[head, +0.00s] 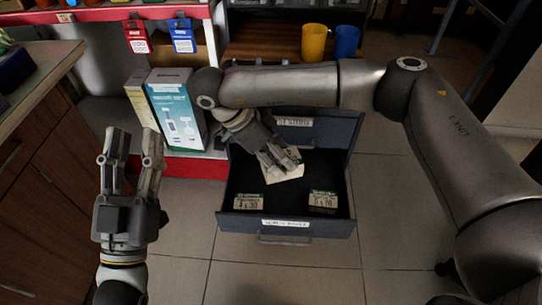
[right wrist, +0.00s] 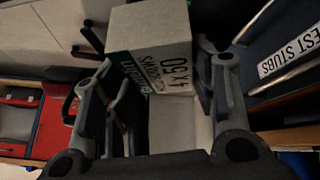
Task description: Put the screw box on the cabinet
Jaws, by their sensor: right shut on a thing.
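A small screw box (right wrist: 155,45), pale with a green band and the print "4x50", sits between the fingers of my right gripper (head: 277,162). In the head view the screw box (head: 288,173) shows partly behind those fingers, over the open drawer (head: 285,225). My right gripper is shut on it. The dark cabinet (head: 335,128) stands behind the drawer, with a wooden top (head: 262,42). My left gripper (head: 134,140) is open and empty, upright at the left, apart from the cabinet.
Two similar boxes lie in the drawer, one at left (head: 249,202) and one at right (head: 323,200). A yellow cup (head: 314,43) and a blue cup (head: 347,42) stand on the cabinet top. A large white-teal box (head: 177,110) stands left. Tiled floor is clear in front.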

